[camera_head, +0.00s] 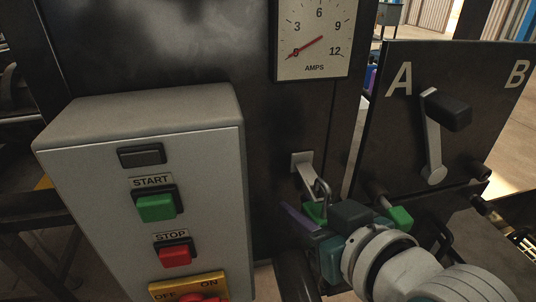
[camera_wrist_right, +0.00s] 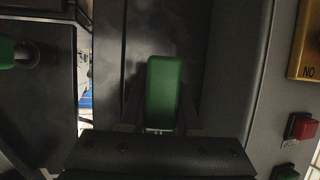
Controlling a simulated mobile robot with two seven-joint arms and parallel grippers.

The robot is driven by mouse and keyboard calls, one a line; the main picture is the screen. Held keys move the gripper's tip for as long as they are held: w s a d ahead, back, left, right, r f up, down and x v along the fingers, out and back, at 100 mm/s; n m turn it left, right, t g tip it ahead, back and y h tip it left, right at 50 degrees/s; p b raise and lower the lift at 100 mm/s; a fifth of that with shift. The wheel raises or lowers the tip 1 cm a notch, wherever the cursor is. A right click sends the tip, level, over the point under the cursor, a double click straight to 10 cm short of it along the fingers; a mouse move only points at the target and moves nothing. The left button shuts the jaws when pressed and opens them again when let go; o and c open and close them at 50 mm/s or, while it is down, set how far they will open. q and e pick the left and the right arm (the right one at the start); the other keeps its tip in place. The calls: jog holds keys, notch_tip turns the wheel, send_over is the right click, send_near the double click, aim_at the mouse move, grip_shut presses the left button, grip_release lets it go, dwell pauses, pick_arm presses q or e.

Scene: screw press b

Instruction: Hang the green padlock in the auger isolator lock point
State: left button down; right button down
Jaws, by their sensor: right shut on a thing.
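The green padlock (camera_head: 316,211) is held in my right gripper (camera_head: 312,217), its grey shackle pointing up. In the right wrist view the padlock's green body (camera_wrist_right: 163,92) sits between the two dark fingers of that gripper (camera_wrist_right: 160,112). A small pale metal bracket (camera_head: 301,162) on the dark panel looks like the isolator lock point. The shackle is at the bracket's lower right end; I cannot tell whether it passes through. The gripper partly hides the padlock body. My left gripper is not in view.
A grey control box (camera_head: 95,190) with a green START button (camera_head: 157,206) and red STOP button (camera_head: 174,254) stands left. A lever (camera_head: 434,140) on the A/B panel and a green-ended knob (camera_head: 399,217) are to the right. An amps gauge (camera_head: 313,38) is above.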

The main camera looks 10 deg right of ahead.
jog(key=shift+s+r, duration=0.15)
jog(key=shift+s, duration=0.05)
jog(key=shift+s+p, duration=0.45)
jog(key=shift+s, duration=0.05)
jog(key=shift+s+p, duration=0.4)
jog(key=shift+s, duration=0.4)
jog(key=shift+s, duration=0.1)
jog(key=shift+s+p, duration=0.55)
jog(key=shift+s, duration=0.1)
jog(key=shift+s+d+p, duration=0.1)
jog(key=shift+s+p, duration=0.25)
jog(key=shift+s, duration=0.55)
